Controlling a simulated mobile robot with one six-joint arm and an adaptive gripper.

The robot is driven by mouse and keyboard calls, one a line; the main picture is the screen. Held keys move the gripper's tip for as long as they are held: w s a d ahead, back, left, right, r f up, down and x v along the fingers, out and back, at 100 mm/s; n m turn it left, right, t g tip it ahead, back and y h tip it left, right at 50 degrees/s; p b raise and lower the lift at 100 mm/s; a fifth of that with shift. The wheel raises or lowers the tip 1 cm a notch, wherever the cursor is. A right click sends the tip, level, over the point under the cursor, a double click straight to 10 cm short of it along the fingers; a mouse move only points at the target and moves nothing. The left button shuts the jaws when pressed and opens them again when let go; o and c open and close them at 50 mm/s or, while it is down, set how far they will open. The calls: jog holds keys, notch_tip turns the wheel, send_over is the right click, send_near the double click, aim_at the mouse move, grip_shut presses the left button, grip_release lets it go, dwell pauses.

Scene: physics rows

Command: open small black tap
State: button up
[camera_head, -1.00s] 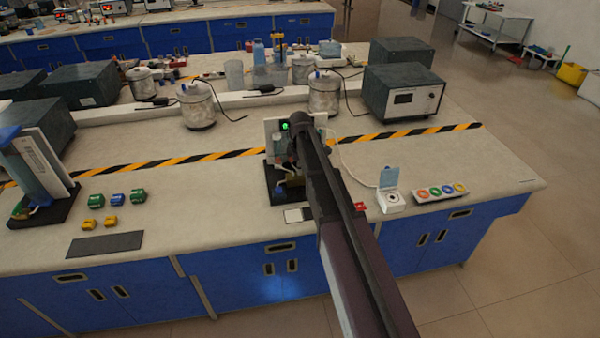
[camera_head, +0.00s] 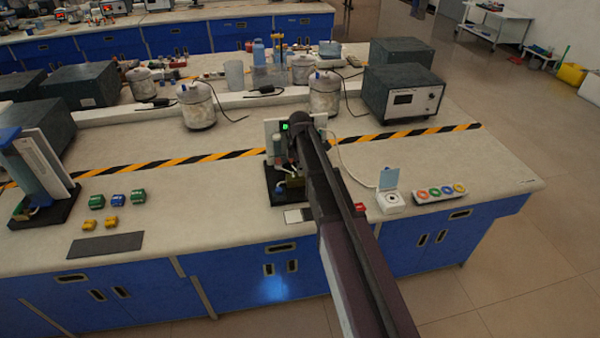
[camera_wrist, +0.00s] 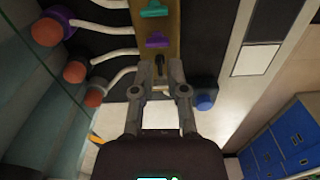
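In the wrist view a tan manifold block (camera_wrist: 158,24) carries a teal tap (camera_wrist: 153,10), a purple tap (camera_wrist: 157,40) and, below them, a small black tap (camera_wrist: 160,64). My gripper (camera_wrist: 160,68) has its two fingers apart at the lower end of the block. The small black tap shows between the fingertips, with slim gaps beside it; contact cannot be told. In the head view the apparatus (camera_head: 276,170) stands near the bench's front edge, and my arm hides much of it, including the tap.
In the wrist view pale tubes (camera_wrist: 115,28) with reddish ends run left of the block, and a blue knob (camera_wrist: 205,102) sits right of the fingers. On the bench (camera_head: 210,235), a white box with a raised lid (camera_head: 390,198) stands to the right. Bare bench lies left of the apparatus.

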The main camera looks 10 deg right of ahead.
jog(key=shift+r+p, duration=3.15)
jog(key=shift+r, duration=0.2)
jog(key=s+m, duration=1.7)
jog(key=s, duration=0.9)
jog(key=shift+s+m, duration=0.15)
jog(key=shift+m, duration=0.15)
jog(key=shift+a, duration=0.15)
